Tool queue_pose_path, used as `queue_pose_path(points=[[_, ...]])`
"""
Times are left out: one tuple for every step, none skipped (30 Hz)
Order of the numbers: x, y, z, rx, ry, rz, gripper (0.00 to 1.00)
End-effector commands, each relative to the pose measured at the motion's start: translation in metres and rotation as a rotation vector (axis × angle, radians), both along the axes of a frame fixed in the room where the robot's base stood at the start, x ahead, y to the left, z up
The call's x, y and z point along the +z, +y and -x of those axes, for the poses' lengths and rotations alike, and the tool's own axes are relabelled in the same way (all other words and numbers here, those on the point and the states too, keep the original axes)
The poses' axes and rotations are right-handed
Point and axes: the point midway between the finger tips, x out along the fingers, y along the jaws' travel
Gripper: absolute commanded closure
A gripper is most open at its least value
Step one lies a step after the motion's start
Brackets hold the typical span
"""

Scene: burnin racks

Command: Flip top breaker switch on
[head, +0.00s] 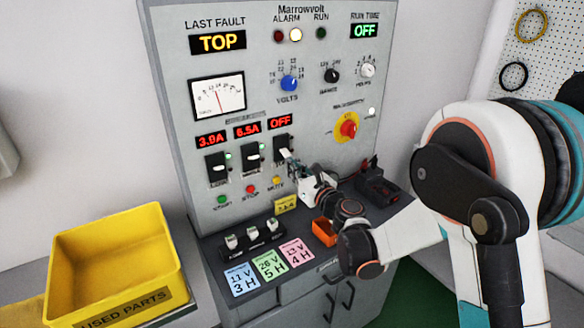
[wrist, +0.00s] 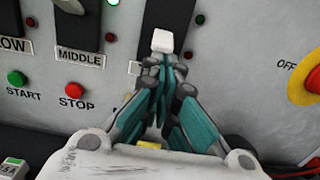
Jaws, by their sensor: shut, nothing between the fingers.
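The top breaker switch (head: 282,143) is the rightmost of three black breakers on the grey panel, under a red display reading OFF. Its white lever tip (wrist: 163,41) shows in the wrist view, low on the black breaker body (wrist: 168,18). My gripper (wrist: 162,66) is shut and empty, with its fingertips just below the lever tip; I cannot tell whether they touch it. In the head view my gripper (head: 294,166) is at the lower end of this breaker and partly hides it. The breaker's label is mostly hidden behind the fingers.
The middle breaker (head: 251,156) and low breaker (head: 216,167) stand to the left, with displays lit. Below are the START button (wrist: 17,78), STOP button (wrist: 74,91) and a yellow MUTE button (head: 277,181). A red rotary knob (head: 348,128) is to the right. A yellow bin (head: 115,250) is at lower left.

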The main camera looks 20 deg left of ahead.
Motion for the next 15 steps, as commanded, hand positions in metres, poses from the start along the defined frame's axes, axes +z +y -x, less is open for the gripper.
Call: queue_pose_path(points=[[0.003,-0.001,0.001,0.000,0.000,0.000,1.00],[0.004,-0.001,0.001,0.000,0.000,0.000,1.00],[0.005,-0.002,0.001,0.000,0.000,0.000,1.00],[0.005,-0.002,0.002,0.000,0.000,0.000,1.00],[0.006,-0.003,0.002,0.000,0.000,0.000,1.00],[0.007,-0.003,0.003,0.000,0.000,0.000,1.00],[0.008,-0.003,0.003,0.000,0.000,0.000,1.00],[0.009,-0.004,0.003,0.000,0.000,0.000,1.00],[0.011,-0.004,0.004,0.000,0.011,0.014,1.00],[0.012,-0.004,0.004,0.000,0.019,0.026,1.00],[0.013,-0.005,0.004,0.000,0.028,0.037,1.00],[0.014,-0.005,0.005,0.000,0.040,0.050,1.00],[0.015,-0.005,0.005,0.000,0.050,0.061,1.00],[0.016,-0.006,0.005,0.000,0.059,0.072,1.00],[0.018,-0.006,0.005,0.000,0.073,0.088,1.00]])
